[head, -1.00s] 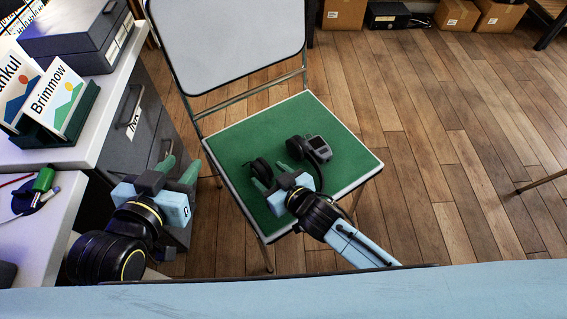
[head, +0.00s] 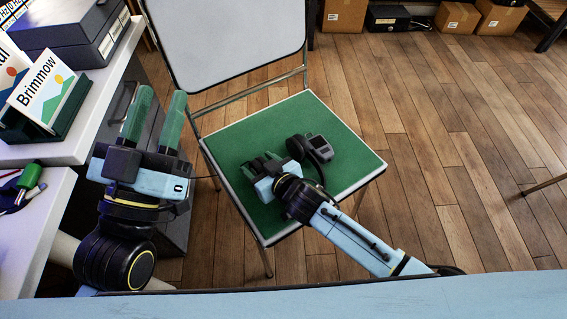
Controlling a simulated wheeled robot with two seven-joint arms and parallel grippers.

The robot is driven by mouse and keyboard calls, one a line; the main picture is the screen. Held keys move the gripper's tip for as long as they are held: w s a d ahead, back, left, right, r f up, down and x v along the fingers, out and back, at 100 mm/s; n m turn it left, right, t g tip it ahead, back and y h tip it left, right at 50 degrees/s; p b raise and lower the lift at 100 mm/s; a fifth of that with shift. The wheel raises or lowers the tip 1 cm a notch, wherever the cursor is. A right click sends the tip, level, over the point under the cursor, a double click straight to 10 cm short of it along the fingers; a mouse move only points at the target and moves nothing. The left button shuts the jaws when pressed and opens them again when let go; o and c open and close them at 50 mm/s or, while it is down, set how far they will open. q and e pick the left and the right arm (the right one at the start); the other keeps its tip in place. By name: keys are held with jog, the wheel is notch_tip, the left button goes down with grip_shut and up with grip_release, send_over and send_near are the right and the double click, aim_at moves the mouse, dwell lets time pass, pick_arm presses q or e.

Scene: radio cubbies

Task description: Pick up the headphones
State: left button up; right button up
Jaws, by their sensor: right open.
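The dark headphones (head: 297,147) lie on the green seat of a chair (head: 228,147). One ear cup and part of the band show to the right of my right gripper; the other cup is hidden or hard to pick out at the fingers. My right gripper (head: 262,163) is open, low over the seat at the headphones' left side. I cannot tell whether it touches them. My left gripper (head: 161,95) is open and empty, left of the chair beside the desk, with its green fingers pointing away from me.
A small grey device (head: 319,144) with a screen is on the seat against the headphones. A white desk (head: 40,225) on the left holds a grey box (head: 75,38), a Brimmow card (head: 42,90) and pens. The chair back (head: 225,35) rises behind the seat. Wooden floor is clear on the right.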

jog(key=c, duration=1.2)
pick_arm(q)
jog(key=shift+s+r+h, duration=0.1)
jog(key=shift+r+h, duration=0.05)
jog(key=shift+h, duration=0.15)
pick_arm(e)
jog(key=shift+r, duration=0.15)
